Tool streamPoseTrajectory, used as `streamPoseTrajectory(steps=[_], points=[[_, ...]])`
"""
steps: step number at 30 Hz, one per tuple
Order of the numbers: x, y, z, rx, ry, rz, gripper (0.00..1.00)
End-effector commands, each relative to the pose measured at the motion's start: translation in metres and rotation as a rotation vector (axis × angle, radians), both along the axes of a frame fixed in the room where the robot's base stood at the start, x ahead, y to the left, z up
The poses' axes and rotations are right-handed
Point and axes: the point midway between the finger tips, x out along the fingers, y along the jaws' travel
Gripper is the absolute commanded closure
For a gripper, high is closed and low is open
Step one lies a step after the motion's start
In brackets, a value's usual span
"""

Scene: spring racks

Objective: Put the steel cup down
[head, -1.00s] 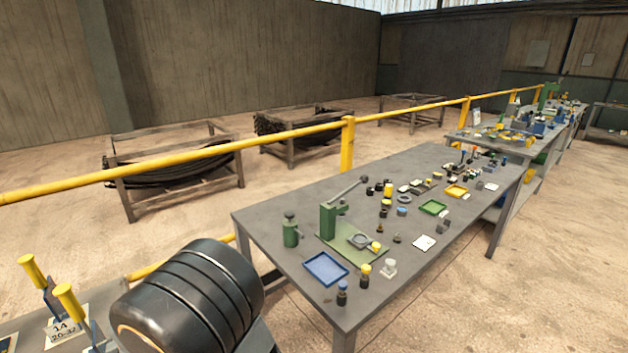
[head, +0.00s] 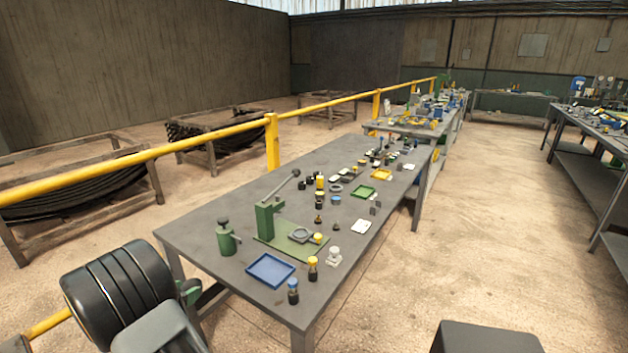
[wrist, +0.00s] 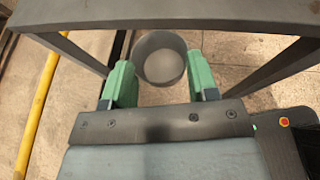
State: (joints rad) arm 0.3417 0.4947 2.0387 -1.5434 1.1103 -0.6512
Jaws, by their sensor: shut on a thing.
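The steel cup (wrist: 160,62) is a round grey cup, seen from above into its open mouth in the wrist view. My gripper (wrist: 160,84) has one green finger on each side of the cup and is shut on it. The cup is off the table, in front of the table's near edge (wrist: 165,14). In the head view, a green part of my gripper shows beside the near left end of the grey table (head: 345,247). The cup itself is hidden there behind my arm.
On the table stand a green press (head: 268,222), a green canister (head: 227,238), a blue tray (head: 270,270) and several small bottles. A yellow rail (head: 272,145) runs behind it. Bare tabletop shows at the near left corner and along the right front. Open floor lies right.

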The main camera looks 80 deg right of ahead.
Motion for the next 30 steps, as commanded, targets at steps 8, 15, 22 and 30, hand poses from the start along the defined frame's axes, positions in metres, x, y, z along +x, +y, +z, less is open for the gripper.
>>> streamPoseTrajectory(steps=[8,15,22,30], points=[[-0.019,-0.021,-0.008,-0.002,-0.002,-0.114,0.77],[-0.030,-0.072,-0.007,-0.002,-0.001,-0.116,0.77],[-0.039,-0.121,-0.007,-0.002,-0.001,-0.113,0.77],[-0.042,-0.146,-0.008,-0.001,-0.002,-0.108,0.77]])
